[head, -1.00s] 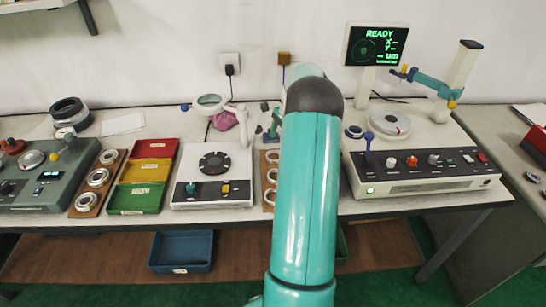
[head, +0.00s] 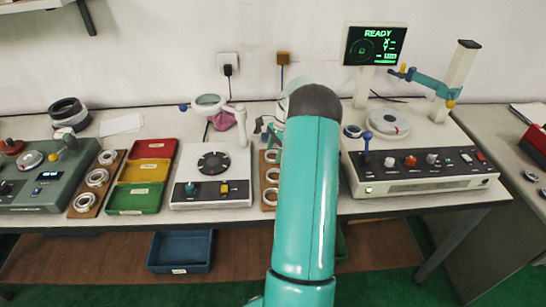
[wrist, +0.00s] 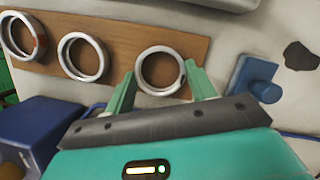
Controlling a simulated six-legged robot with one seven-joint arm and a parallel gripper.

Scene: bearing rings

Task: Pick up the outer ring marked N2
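In the wrist view three metal rings lie in a row on a brown wooden board (wrist: 115,48). The nearest ring (wrist: 141,72) lies just beyond and between the tips of my gripper's green fingers (wrist: 161,76), which are spread apart with nothing held. The middle ring (wrist: 103,62) and the left ring (wrist: 8,42), which has a reddish patch, lie to the left of the fingers. I cannot read an N2 mark on any ring. In the head view my arm partly hides a wooden board (head: 265,204) with rings (head: 271,174); the fingers are not clearly visible there.
A second wooden board (head: 82,211) with rings stands left of red, yellow and green trays (head: 140,198). A white device (head: 210,160) is left of the partly hidden board, a control console (head: 425,185) right. In the wrist view a blue block (wrist: 257,75) lies right of the fingers.

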